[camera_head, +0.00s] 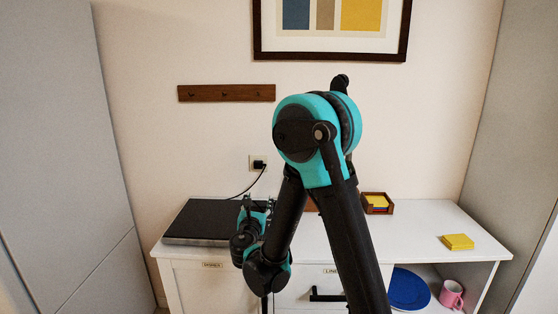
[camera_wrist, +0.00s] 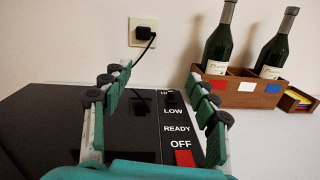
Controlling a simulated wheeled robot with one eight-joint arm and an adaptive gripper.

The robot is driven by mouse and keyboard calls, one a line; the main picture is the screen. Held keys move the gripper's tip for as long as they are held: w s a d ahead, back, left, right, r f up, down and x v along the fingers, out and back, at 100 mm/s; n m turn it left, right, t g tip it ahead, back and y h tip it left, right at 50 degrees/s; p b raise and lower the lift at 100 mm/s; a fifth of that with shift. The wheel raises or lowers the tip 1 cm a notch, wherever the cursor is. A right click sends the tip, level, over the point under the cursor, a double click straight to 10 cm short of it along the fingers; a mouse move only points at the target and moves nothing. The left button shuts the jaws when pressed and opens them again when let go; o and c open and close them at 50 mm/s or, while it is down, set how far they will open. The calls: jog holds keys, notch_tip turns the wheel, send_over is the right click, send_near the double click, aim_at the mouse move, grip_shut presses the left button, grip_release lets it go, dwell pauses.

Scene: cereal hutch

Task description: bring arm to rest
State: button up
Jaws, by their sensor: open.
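My gripper (camera_wrist: 160,78) is open in the wrist view, with one finger on each side and nothing between them. It is over the front of a black hot plate (camera_wrist: 55,115), marked LOW, READY and OFF, with a red square (camera_wrist: 185,158) beside OFF. In the head view my gripper (camera_head: 258,204) is small, by the right end of the hot plate (camera_head: 205,218). My arm rises in the middle of that view, bent high, and hides part of the counter. I cannot tell whether the fingers touch the plate.
A wooden crate (camera_wrist: 243,92) with two dark bottles (camera_wrist: 220,42) stands right of the hot plate. A small tray of coloured notes (camera_head: 377,203) and a yellow pad (camera_head: 458,241) lie on the white counter (camera_head: 420,220). A blue plate (camera_head: 408,288) and pink mug (camera_head: 451,294) sit below.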

jog(key=s+d+f+m+g+h, duration=0.1)
jog(key=s+d+f+m+g, duration=0.1)
jog(key=d+m, duration=0.4)
jog(key=s+d+f+m+g+h, duration=0.1)
jog(key=s+d+f+m+g, duration=0.1)
jog(key=d, duration=0.8)
jog(key=s+d+f+m+g+h, duration=0.2)
jog(key=s+d+f+m+g, duration=0.1)
jog(key=d+m, duration=0.5)
jog(key=shift+s+d+m+g, duration=0.25)
jog(key=shift+s+m+g, duration=0.35)
jog(key=shift+m+g, duration=0.25)
jog(key=s+d+f+m+g+y, duration=0.1)
jog(key=s+f+m+g+y, duration=0.1)
jog(key=s+m, duration=0.6)
jog(key=s+f+m+g+y, duration=0.3)
jog(key=s+f+m, duration=0.3)
jog(key=s, duration=0.5)
jog(key=shift+s+d+m+g+y, duration=0.3)
jog(key=shift+d+m+g, duration=0.15)
jog(key=shift+m, duration=0.5)
